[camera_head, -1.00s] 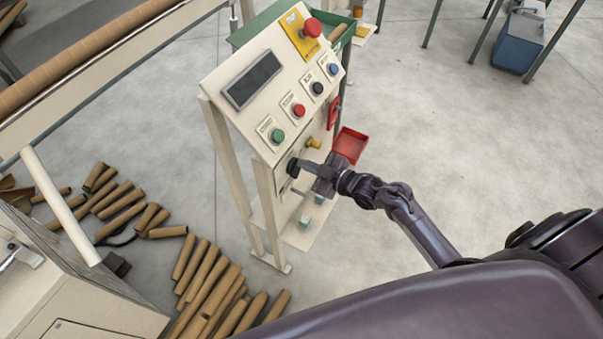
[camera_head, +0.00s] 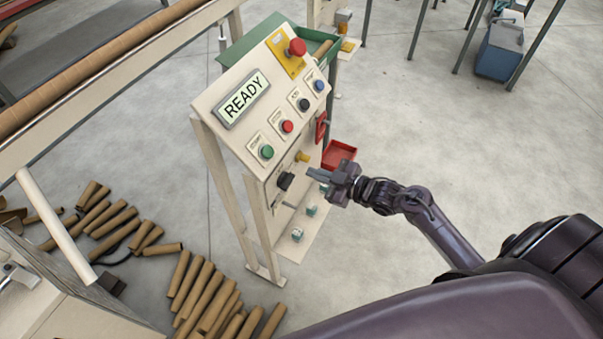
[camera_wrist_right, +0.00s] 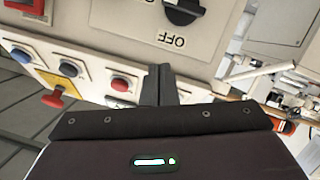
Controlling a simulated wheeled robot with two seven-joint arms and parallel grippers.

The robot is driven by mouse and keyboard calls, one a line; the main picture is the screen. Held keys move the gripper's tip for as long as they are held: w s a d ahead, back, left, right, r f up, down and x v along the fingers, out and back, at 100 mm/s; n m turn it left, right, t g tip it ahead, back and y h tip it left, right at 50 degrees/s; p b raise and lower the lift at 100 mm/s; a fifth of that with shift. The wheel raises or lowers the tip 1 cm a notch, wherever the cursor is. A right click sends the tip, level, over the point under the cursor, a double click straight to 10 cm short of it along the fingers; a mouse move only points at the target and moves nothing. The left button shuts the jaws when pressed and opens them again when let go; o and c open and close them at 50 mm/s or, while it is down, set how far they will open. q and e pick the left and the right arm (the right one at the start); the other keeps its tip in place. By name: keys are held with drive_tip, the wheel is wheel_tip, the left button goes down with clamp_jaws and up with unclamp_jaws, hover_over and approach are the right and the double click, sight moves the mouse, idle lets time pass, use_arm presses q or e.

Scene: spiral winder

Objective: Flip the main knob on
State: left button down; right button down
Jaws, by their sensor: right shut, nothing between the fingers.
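The main knob (camera_head: 285,181) is a black rotary knob on the lower front face of the cream control panel (camera_head: 207,100). It also shows at the top of the right wrist view (camera_wrist_right: 184,10), beside a label reading OFF, which appears upside down. The panel's display (camera_head: 243,99) is lit and reads READY. My right gripper (camera_head: 312,174) is shut and empty, to the right of the knob and apart from it. Its closed fingers also show in the right wrist view (camera_wrist_right: 158,84), below the knob. My left gripper is not in view.
Green (camera_head: 266,152), red (camera_head: 287,126), black and blue buttons line the sloped panel, with a red emergency stop (camera_head: 297,47) at its top. A yellow knob (camera_head: 302,156) sits near my fingers. A red tray (camera_head: 339,155) is behind them. Cardboard tubes (camera_head: 200,293) lie on the floor at left.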

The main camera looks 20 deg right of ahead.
drive_tip(key=v, duration=0.4)
drive_tip(key=shift+w+d, duration=0.15)
idle(0.4)
drive_tip(key=s+d+f+m+g+h, duration=0.1)
drive_tip(key=s+f+m+g+h, duration=0.3)
drive_tip(key=f, duration=0.9)
drive_tip(key=s+f+m+h, duration=0.2)
drive_tip(key=s+f, duration=0.5)
drive_tip(key=f, duration=0.6)
drive_tip(key=s+a+f+m+g, duration=0.1)
drive_tip(key=s+a+f+g, duration=0.1)
drive_tip(key=s+f, duration=0.3)
drive_tip(key=s+a+f+g+h, duration=0.1)
drive_tip(key=s+f, duration=0.5)
drive_tip(key=s, duration=0.7)
drive_tip(key=s+a+f+m+g+h, duration=0.1)
drive_tip(key=s+a+f+g, duration=0.2)
drive_tip(key=s+f+g, duration=0.2)
drive_tip(key=s+f, duration=0.1)
drive_tip(key=s, duration=0.2)
drive_tip(key=shift+s+a+m, duration=0.15)
drive_tip(key=shift+s+m, duration=0.15)
drive_tip(key=shift+s, duration=0.1)
